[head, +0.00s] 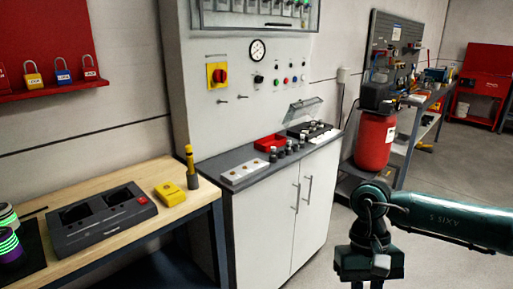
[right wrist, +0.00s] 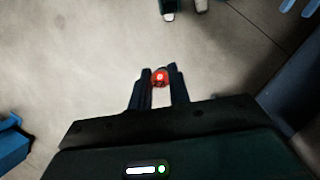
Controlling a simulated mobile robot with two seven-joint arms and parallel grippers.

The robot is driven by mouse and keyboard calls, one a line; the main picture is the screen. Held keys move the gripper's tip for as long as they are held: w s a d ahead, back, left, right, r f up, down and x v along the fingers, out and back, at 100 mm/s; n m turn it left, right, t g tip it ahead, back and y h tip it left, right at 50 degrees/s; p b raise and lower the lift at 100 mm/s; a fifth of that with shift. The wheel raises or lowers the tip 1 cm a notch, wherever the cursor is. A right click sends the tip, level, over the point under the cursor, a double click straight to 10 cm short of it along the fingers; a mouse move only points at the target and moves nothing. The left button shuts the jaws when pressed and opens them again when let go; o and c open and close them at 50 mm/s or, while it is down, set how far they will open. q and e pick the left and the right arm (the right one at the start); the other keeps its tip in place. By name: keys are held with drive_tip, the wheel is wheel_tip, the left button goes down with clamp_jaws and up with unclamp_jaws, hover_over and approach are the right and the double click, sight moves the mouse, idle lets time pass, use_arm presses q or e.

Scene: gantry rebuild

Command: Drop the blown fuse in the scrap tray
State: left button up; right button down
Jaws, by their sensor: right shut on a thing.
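My right gripper (right wrist: 159,70) is shut on a small round thing with a red end and a pale mark, which I take to be the blown fuse (right wrist: 159,77). In the head view my right arm comes in from the right, its hand pointing down over the floor, away from the cabinet; the fingertips and fuse are cut off there. A red open tray (head: 268,143), seemingly the scrap tray, sits on the grey counter ledge of the cabinet. My left gripper is out of view.
Several dark fuse-like pieces (head: 281,152) and a white block (head: 245,172) stand on the ledge near the tray. A raised clear cover (head: 304,108) is behind. A wooden bench (head: 150,222) is at left. Open floor (head: 318,265) lies before the white cabinet (head: 285,215).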

wheel_tip(320, 180, up, 4)
drive_tip(key=p, duration=0.3)
drive_tip(key=shift+f, duration=0.15)
